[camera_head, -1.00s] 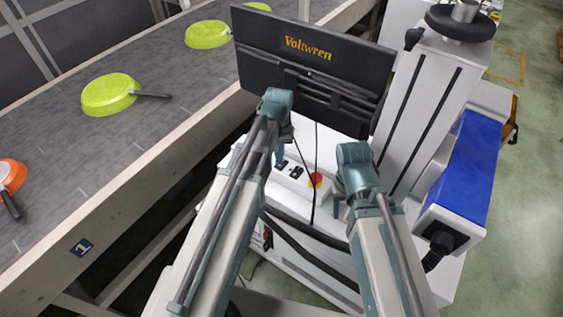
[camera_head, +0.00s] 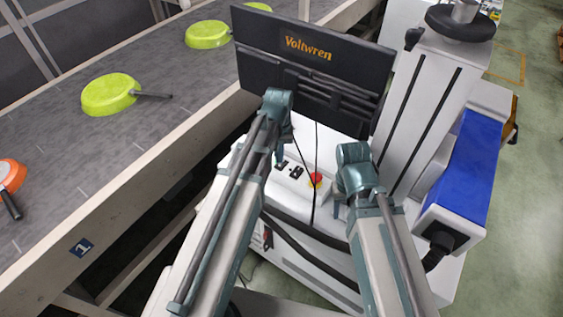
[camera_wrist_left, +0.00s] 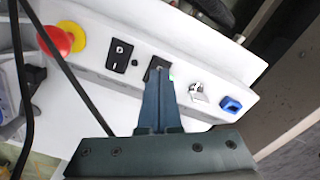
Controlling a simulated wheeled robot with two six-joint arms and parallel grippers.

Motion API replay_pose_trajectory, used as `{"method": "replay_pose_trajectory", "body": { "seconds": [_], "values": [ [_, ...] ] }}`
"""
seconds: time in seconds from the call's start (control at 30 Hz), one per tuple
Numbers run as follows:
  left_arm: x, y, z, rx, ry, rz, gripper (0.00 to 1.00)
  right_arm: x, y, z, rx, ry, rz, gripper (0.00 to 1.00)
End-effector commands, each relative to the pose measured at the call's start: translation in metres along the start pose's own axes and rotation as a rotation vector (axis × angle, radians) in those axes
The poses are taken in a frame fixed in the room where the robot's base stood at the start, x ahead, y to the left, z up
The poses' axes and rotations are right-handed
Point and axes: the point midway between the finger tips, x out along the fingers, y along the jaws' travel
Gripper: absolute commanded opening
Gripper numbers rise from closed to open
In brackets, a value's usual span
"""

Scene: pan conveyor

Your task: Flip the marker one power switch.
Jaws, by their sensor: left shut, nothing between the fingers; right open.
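The control panel (camera_head: 294,182) stands on the white machine below the black Voltwren screen. In the left wrist view it carries a black rocker switch (camera_wrist_left: 119,55) with white marks. A second black switch (camera_wrist_left: 155,65) beside it is partly hidden behind my fingers. Which one is the power switch I cannot tell. My left gripper (camera_head: 279,160) is shut and empty; in the left wrist view its fingertips (camera_wrist_left: 158,76) overlap the second switch. Contact cannot be judged. My right gripper (camera_head: 338,209) is open, right of the red button and away from the switches.
A red emergency button (camera_wrist_left: 55,40) on a yellow base sits beside the switches. A key switch (camera_wrist_left: 198,92) and blue socket (camera_wrist_left: 231,104) lie on the other side. A black cable (camera_head: 315,175) hangs before the panel. The conveyor (camera_head: 60,185) with pans runs at left.

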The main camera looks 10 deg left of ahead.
Motion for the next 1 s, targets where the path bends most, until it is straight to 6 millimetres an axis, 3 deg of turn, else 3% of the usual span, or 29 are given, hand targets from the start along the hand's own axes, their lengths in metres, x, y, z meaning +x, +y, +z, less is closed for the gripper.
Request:
{"method": "replay_pose_trajectory", "body": {
  "seconds": [1.0],
  "values": [
    [0.013, 0.0, 0.0, 0.0, 0.0, 0.0, 0.0, 0.013, -0.001, -0.001, 0.0, 0.0, 0.0, 0.5]
  ]
}}
